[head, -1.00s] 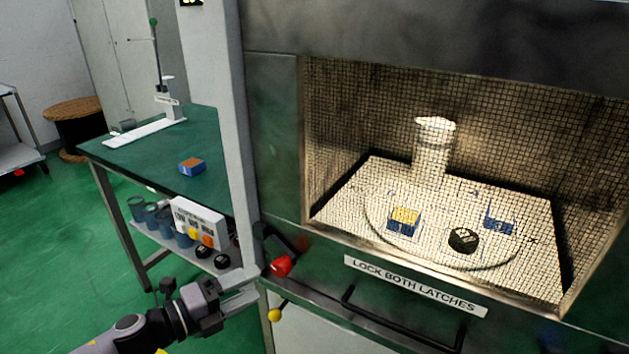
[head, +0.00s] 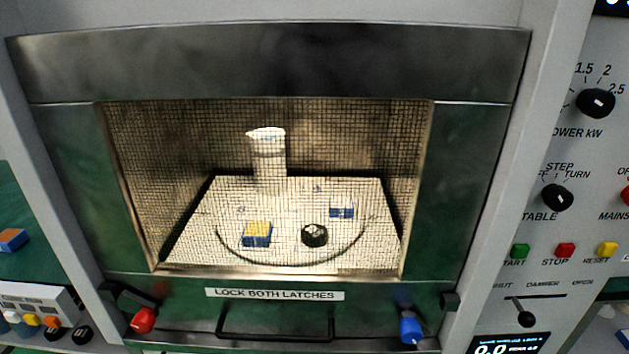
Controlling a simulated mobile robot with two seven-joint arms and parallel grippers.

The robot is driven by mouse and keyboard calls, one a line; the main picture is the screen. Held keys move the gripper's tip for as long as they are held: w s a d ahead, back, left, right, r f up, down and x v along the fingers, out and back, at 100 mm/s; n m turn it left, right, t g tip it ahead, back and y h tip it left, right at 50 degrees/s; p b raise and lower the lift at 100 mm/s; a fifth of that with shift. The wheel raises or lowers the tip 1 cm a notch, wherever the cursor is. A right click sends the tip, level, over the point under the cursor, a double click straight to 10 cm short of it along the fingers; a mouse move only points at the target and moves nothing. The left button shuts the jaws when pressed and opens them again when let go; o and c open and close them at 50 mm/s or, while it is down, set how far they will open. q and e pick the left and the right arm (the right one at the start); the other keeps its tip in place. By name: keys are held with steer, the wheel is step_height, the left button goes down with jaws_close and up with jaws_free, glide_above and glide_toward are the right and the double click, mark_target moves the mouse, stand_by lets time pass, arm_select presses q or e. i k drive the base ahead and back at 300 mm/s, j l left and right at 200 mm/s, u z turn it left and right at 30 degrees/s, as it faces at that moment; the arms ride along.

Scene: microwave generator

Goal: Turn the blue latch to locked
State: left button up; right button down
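The blue latch (head: 410,328) is at the lower right of the microwave door in the head view. Its blue knob hangs low, below and left of a dark bracket (head: 450,301) on the door's right edge. The red latch (head: 143,320) is at the lower left, its knob below and right of its dark bracket. A label (head: 275,294) reading "LOCK BOTH LATCHES" sits between them above the dark door handle (head: 275,324). Neither of my grippers shows in the head view now.
Behind the door mesh, a lit turntable floor (head: 200,220) holds a white cylinder (head: 268,160), blocks and a dark round piece. To the right is a control panel with knobs, coloured buttons and a damper lever (head: 521,310). A green bench is at the left edge.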

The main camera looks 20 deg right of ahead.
mark_target(411, 329)
steer(key=l+z, duration=0.1)
steer(key=z, duration=1.05)
